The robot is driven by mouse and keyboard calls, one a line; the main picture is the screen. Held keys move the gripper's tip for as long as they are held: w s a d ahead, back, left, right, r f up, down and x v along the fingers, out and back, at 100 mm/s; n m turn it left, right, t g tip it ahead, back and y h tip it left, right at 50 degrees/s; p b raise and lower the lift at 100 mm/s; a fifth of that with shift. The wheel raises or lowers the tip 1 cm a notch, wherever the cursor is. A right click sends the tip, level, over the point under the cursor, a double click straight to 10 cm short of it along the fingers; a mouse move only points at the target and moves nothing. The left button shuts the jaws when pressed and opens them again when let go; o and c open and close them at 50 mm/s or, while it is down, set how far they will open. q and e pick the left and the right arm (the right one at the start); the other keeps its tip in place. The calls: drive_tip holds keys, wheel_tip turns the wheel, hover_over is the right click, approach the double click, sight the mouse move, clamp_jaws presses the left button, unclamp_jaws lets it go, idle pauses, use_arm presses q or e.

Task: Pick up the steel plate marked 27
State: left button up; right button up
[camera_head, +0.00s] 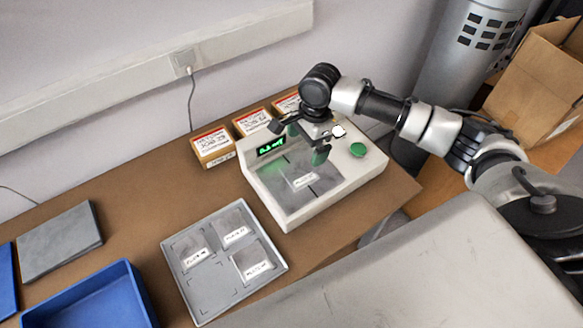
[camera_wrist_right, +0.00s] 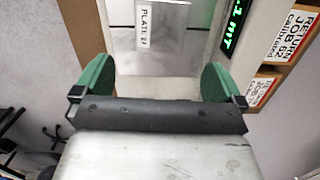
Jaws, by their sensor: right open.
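A square steel plate (camera_head: 297,170) with a white label lies on the white instrument's dark top. In the right wrist view the plate (camera_wrist_right: 180,45) has a label that reads "PLATE" and a number that looks like 27. My right gripper (camera_head: 306,143) is open and empty above the instrument, its green fingertips apart over the plate's far part. In the wrist view the plate lies beyond and between the fingertips (camera_wrist_right: 158,78), with no contact visible. My left gripper is out of view.
The white instrument (camera_head: 347,188) has a green-lit display (camera_head: 271,146) and a green button (camera_head: 358,150). A grey tray (camera_head: 207,301) holds three labelled plates, with one marked spot bare. Three boxes (camera_head: 213,147) stand behind. A blue bin (camera_head: 100,296) and grey slab (camera_head: 60,241) are left.

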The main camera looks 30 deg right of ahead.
sight(299, 172)
drive_tip(key=f, duration=0.4)
drive_tip(key=shift+s+a, duration=0.25)
drive_tip(key=shift+w+a+f+p, duration=0.15)
drive_tip(key=shift+f+p, duration=0.15)
drive_tip(key=shift+f, duration=0.2)
drive_tip(key=shift+w+a+f+p, duration=0.15)
drive_tip(key=shift+f+p, duration=0.1)
drive_tip(key=shift+f, duration=0.95)
drive_tip(key=shift+s+a+f+p, duration=0.15)
drive_tip(key=shift+f+p, duration=0.1)
drive_tip(key=shift+f, duration=0.9)
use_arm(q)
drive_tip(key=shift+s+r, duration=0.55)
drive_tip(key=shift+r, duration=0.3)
use_arm(e)
drive_tip(key=shift+w, duration=0.1)
drive_tip(key=c, duration=1.1)
